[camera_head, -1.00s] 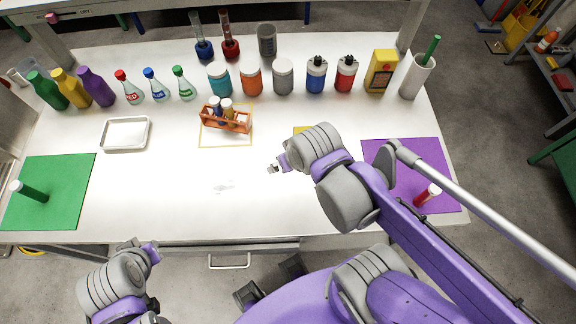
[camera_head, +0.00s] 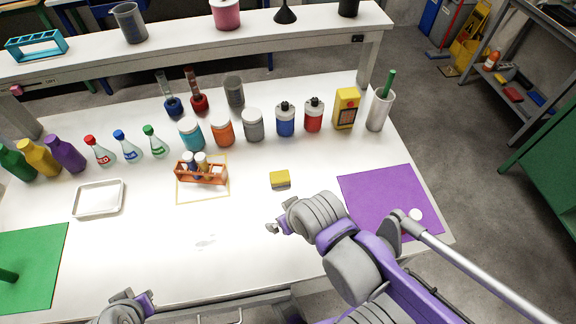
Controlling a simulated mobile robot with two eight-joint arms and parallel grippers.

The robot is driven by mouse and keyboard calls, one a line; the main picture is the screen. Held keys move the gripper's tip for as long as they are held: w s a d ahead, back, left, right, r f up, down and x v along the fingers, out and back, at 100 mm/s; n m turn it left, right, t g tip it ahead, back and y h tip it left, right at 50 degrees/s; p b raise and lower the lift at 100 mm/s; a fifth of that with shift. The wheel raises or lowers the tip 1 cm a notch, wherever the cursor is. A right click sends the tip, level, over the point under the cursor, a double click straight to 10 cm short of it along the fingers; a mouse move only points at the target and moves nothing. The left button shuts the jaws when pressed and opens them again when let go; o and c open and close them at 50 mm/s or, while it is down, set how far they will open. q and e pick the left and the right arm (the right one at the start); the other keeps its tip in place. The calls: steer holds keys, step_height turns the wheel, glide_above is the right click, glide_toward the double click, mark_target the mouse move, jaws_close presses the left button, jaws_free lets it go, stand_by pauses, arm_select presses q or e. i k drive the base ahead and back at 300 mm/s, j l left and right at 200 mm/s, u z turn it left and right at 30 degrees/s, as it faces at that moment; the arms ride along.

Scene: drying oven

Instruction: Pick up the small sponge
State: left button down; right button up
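The small sponge (camera_head: 280,180), yellow on top with a darker side, lies on the white table near its middle. My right gripper (camera_head: 274,228) is over the table in front of the sponge and apart from it. Its fingers are small and partly turned away, so I cannot tell if they are open or shut. My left gripper (camera_head: 146,302) is at the table's front edge at the lower left, far from the sponge. Its fingers are not clear.
An orange rack (camera_head: 201,177) with vials stands left of the sponge. Several bottles and jars line the back. A purple mat (camera_head: 390,200) is at the right, a green mat (camera_head: 40,250) and a metal tray (camera_head: 98,198) at the left. The table around the sponge is clear.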

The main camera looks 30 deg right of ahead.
mark_target(281, 178)
steer(key=z, duration=1.05)
steer(key=j, duration=0.5)
